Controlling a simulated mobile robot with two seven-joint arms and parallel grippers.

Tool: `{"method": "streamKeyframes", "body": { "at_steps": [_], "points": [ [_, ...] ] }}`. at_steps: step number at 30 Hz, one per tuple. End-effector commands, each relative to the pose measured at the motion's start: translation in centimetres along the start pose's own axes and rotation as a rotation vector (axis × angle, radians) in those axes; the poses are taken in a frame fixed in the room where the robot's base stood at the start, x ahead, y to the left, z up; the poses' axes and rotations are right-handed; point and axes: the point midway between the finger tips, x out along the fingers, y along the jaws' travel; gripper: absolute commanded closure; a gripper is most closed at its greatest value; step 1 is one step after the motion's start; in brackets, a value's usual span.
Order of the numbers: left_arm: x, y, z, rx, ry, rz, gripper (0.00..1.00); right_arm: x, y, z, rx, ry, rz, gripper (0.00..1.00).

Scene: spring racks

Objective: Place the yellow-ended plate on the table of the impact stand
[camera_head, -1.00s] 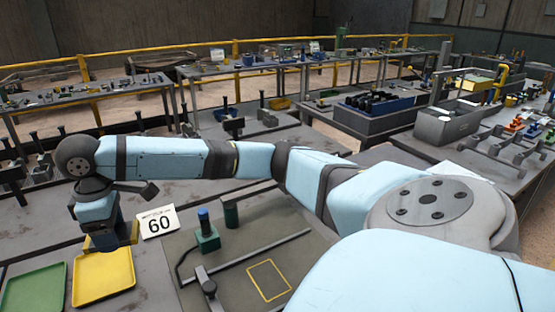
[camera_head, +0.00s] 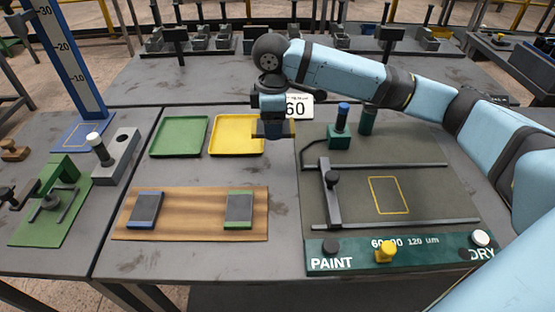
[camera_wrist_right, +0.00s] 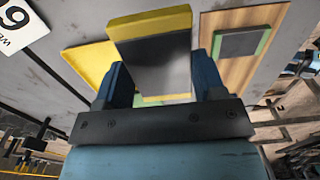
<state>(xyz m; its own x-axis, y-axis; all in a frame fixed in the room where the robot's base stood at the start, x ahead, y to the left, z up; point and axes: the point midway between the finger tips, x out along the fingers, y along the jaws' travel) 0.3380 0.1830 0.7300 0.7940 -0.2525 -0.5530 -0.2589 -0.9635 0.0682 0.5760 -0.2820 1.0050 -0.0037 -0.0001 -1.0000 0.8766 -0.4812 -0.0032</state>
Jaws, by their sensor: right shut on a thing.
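My right gripper (camera_head: 272,132) is at the right edge of the yellow tray in the head view. In the right wrist view its two blue fingers (camera_wrist_right: 163,85) are shut on the yellow-ended plate (camera_wrist_right: 155,62), a dark grey plate with a yellow end. The impact stand is at the far left: a blue upright scale (camera_head: 72,62) marked 10, 20, 30 over a small blue table (camera_head: 76,134) with a yellow outline. The table looks empty. My left gripper is not in view.
A green tray (camera_head: 180,136) and the yellow tray (camera_head: 234,134) lie between gripper and stand. A wooden board (camera_head: 190,218) holds a blue-ended and a green-ended plate. A grey block with a white-topped knob (camera_head: 118,150) stands beside the stand. A paint fixture (camera_head: 425,190) is at right.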

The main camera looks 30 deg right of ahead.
Motion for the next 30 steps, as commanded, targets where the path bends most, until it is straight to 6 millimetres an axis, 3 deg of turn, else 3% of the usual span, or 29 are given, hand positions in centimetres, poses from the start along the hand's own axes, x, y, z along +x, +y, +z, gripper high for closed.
{"method": "streamKeyframes", "body": {
  "at_steps": [3, 7, 17, 25, 30],
  "points": [
    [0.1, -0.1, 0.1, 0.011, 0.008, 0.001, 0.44, 3.1, 0.0, 0.0, 0.002, 0.000, -0.001, 0.86],
    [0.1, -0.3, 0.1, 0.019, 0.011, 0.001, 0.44, 5.4, 0.1, 0.0, 0.002, 0.001, 0.001, 0.86],
    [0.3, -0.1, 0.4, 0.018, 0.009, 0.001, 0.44, 7.8, 0.1, 0.0, 0.001, 0.001, 0.002, 0.86],
    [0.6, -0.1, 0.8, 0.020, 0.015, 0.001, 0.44, 12.0, 0.1, -0.1, 0.001, 0.001, 0.002, 0.86],
    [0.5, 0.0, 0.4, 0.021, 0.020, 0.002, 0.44, 12.6, 0.1, -0.1, 0.000, 0.002, 0.003, 0.86]
  ]
}}
